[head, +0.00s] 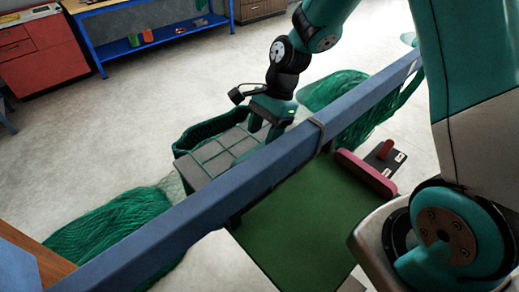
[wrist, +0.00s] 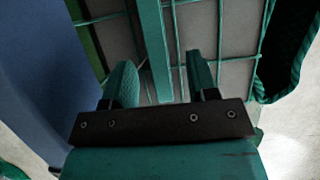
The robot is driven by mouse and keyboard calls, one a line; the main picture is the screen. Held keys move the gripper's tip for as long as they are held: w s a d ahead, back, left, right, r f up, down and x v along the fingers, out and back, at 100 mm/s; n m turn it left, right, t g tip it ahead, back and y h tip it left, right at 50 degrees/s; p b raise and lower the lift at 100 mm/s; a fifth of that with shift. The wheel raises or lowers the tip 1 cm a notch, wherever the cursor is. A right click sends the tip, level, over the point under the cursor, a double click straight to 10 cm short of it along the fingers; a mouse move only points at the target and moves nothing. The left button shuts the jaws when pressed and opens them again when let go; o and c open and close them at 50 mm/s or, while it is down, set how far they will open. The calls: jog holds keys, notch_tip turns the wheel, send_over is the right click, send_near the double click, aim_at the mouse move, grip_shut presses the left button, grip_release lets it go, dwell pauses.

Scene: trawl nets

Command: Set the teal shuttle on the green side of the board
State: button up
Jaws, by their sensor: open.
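A long flat teal bar (wrist: 152,40), which looks like the teal shuttle, lies over a grey surface crossed by teal mesh strands in the wrist view. My gripper (wrist: 160,68) is open, with one finger on each side of the bar. I cannot tell whether the fingers touch it.
A blue beam (head: 235,180) runs diagonally between the basket and a green surface (head: 305,225). The pink bar (head: 366,173) lies at that surface's far edge. Green nets (head: 105,225) lie on the floor. A dark green basket rim (wrist: 290,55) stands right of my gripper.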

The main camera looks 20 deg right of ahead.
aim_at(260, 147)
jog(key=p+x, duration=0.1)
jog(key=x, duration=0.1)
jog(key=p+x, duration=0.1)
jog(key=x, duration=0.2)
jog(key=shift+s+d, duration=0.15)
jog(key=shift+s, duration=0.05)
grip_shut()
jog(key=shift+r, duration=0.1)
